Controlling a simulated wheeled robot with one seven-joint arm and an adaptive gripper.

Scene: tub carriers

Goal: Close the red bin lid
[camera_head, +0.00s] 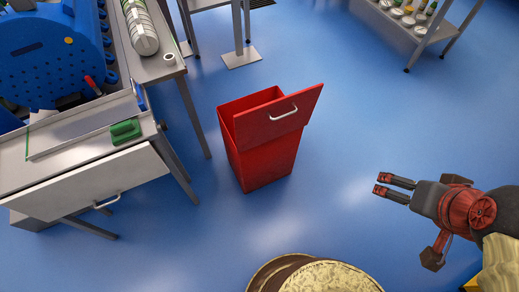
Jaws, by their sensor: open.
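The red bin (263,161) stands upright on the blue floor in the middle of the view. Its red lid (283,117) is tilted up along the right side, with a pale handle (284,113) on the face toward me. A dark opening shows between the lid and the bin's left and back rim. My gripper (380,184) is to the right of the bin, with its two fingers pointing left. The fingers are apart with nothing between them, and they do not touch the bin or lid.
A metal workbench (95,150) with a drawer (95,190) and a blue machine (45,55) stands to the left of the bin. A wheeled cart (425,30) stands at the back right. The floor between my gripper and the bin is clear.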

